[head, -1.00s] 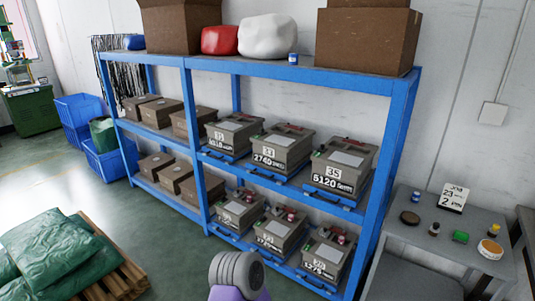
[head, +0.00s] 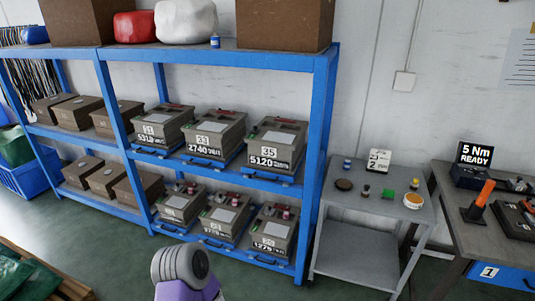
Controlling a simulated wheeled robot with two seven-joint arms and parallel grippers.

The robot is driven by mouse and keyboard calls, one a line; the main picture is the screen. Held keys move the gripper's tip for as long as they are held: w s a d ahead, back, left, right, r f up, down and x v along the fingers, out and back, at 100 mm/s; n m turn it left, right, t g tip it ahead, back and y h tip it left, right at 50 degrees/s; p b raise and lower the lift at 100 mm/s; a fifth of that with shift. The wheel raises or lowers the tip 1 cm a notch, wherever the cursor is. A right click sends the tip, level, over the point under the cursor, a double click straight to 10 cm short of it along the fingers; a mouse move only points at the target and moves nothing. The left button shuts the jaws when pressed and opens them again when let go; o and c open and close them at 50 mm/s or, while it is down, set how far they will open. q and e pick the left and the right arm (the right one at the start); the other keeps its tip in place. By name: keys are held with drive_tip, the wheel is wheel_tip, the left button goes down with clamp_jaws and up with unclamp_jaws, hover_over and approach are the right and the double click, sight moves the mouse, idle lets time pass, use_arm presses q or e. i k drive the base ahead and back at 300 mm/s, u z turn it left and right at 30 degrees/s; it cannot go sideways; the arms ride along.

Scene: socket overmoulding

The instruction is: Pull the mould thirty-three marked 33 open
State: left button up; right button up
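The mould marked 33 (head: 215,134) is a grey-brown box with a white number label and "2740" on its front. It sits in the middle of the upper row of moulds, on a blue pull-out tray (head: 203,160) on the blue rack. The mould marked 35 (head: 276,144) stands to its right and another mould, seemingly 31 (head: 161,125), to its left. All three trays look pushed in. Neither gripper is in view. Only a grey and purple part of my own arm shows at the bottom, well below and in front of the rack.
Three more moulds stand on the lower shelf (head: 215,238). Brown boxes (head: 120,118) fill the rack's left bay. A grey side table (head: 375,205) with small items is right of the rack; a workbench (head: 450,177) is further right. The floor in front is clear near the rack.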

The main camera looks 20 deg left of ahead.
sight(218, 136)
drive_tip(key=u, duration=0.15)
drive_tip(key=i, duration=0.2)
drive_tip(key=u, duration=1.25)
drive_tip(key=i, duration=1.05)
drive_tip(key=u, duration=0.4)
drive_tip(key=i, duration=1.5)
drive_tip(key=z, duration=0.75)
